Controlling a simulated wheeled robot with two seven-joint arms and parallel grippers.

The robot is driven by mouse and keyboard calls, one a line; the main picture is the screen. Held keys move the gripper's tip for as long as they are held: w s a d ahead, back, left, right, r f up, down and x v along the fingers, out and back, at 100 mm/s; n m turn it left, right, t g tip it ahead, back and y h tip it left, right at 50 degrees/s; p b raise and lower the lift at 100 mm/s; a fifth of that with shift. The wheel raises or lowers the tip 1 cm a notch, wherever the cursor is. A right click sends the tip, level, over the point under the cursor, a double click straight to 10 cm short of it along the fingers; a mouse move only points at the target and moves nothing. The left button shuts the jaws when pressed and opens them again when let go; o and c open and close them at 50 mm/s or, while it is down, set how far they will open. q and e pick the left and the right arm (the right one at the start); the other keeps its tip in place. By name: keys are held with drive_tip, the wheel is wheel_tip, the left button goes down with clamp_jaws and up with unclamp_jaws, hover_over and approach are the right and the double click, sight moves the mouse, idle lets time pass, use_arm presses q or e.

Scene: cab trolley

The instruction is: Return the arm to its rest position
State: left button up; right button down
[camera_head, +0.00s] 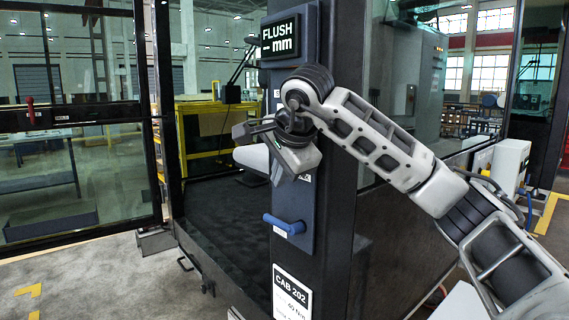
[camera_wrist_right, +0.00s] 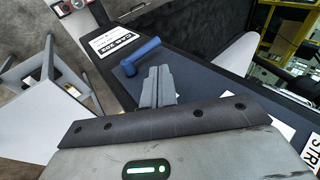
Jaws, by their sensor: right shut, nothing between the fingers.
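My right arm (camera_head: 375,140) reaches in from the right in the head view, bent in front of the dark column with the blue panel (camera_head: 308,205). My right gripper (camera_head: 290,155) hangs in front of the panel's upper part, above the blue handle (camera_head: 284,223). In the right wrist view its fingers (camera_wrist_right: 158,72) are together and empty. The blue handle (camera_wrist_right: 140,57) shows just beyond the fingertips there, with nothing gripping it; I cannot tell the exact gap. My left gripper is in neither view.
A display reading "FLUSH -- mm" (camera_head: 281,39) sits at the top of the column, close to my wrist. A "CAB 202" label (camera_head: 292,292) is low on it. A glass door (camera_head: 75,130) stands open at the left. Grey floor (camera_head: 90,285) is clear at lower left.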

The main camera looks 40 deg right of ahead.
drive_tip(key=d+v, duration=0.1)
drive_tip(key=v, duration=0.3)
drive_tip(key=a+f+n+g+y, duration=0.1)
drive_tip(key=a+f+y, duration=0.4)
drive_tip(key=a, duration=0.4)
drive_tip(key=a+f+g+y, duration=0.2)
drive_tip(key=a+f+y, duration=0.1)
drive_tip(key=a+f, duration=0.45)
drive_tip(key=s+a+f+m+g+y, duration=0.1)
drive_tip(key=s+a+m+g+y, duration=0.1)
drive_tip(key=s+a+m+y, duration=0.35)
drive_tip(key=s+a+f+m+g+y, duration=0.1)
drive_tip(key=s+a+m+y, duration=0.15)
drive_tip(key=a+y, duration=0.6)
drive_tip(key=d+f+m+t+h, duration=0.4)
drive_tip(key=f+m+t+h, duration=0.3)
drive_tip(key=m, duration=1)
drive_tip(key=d+f+m+t+h, duration=0.4)
drive_tip(key=f+m+t, duration=0.5)
drive_tip(key=m, duration=0.7)
drive_tip(key=s+d+f+m+g+h, duration=0.1)
drive_tip(key=s+f+m+g+h, duration=0.2)
drive_tip(key=s+f+m, duration=0.2)
drive_tip(key=s+d+f+m+g+h, duration=0.2)
drive_tip(key=s+f+m, duration=0.4)
drive_tip(key=f, duration=0.6)
drive_tip(key=shift+s+f+m+g+h, duration=0.3)
drive_tip(key=shift+s+g+h, duration=0.2)
drive_tip(key=shift+s+g, duration=0.45)
